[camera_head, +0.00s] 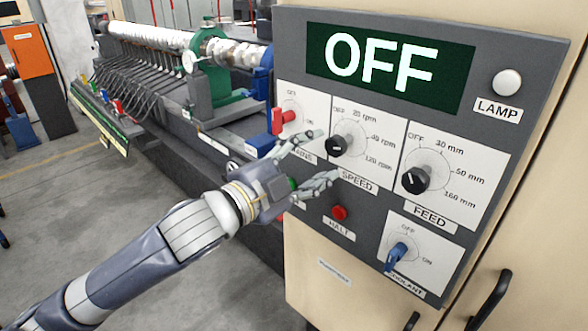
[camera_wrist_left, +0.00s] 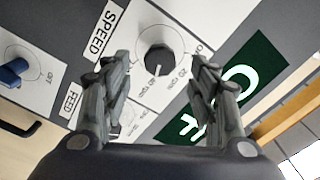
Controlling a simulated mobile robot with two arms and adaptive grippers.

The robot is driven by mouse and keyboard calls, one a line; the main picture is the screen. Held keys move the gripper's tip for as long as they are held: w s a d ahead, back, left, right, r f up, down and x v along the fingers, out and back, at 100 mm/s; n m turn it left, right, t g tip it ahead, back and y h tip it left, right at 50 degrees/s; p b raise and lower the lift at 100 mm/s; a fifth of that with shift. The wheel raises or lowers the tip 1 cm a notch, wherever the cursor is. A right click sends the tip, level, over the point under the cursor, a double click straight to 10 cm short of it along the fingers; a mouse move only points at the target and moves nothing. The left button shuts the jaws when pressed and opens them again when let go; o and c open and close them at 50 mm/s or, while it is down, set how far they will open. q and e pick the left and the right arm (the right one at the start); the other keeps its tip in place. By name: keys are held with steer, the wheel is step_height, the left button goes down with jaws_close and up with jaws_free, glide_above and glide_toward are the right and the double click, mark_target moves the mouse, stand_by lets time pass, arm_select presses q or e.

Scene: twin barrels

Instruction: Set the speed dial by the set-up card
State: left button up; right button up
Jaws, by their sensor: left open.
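The speed dial (camera_head: 341,146) is a black knob on a white plate marked OFF, 20, 40 and 120 rpm. It also shows in the left wrist view (camera_wrist_left: 158,61), with a white mark on its face; I cannot tell its exact setting. My left gripper (camera_head: 323,156) is open and empty, just left of the dial, fingers toward the panel. In the left wrist view the fingers (camera_wrist_left: 162,72) stand apart on either side of the dial, with no contact that I can make out. I cannot make out a set-up card. My right gripper is out of view.
The display (camera_head: 390,66) reads OFF. The feed dial (camera_head: 415,180) is right of the speed dial. The red mains switch (camera_head: 284,117), red halt button (camera_head: 340,212), blue coolant knob (camera_head: 398,253) and white lamp (camera_head: 507,82) are close by. A machine bed stands behind at left.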

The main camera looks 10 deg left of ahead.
arm_select(q)
steer(key=v, duration=0.5)
steer(key=shift+s+a, duration=0.15)
steer(key=shift+s, duration=0.05)
steer(key=shift+w+f, duration=0.1)
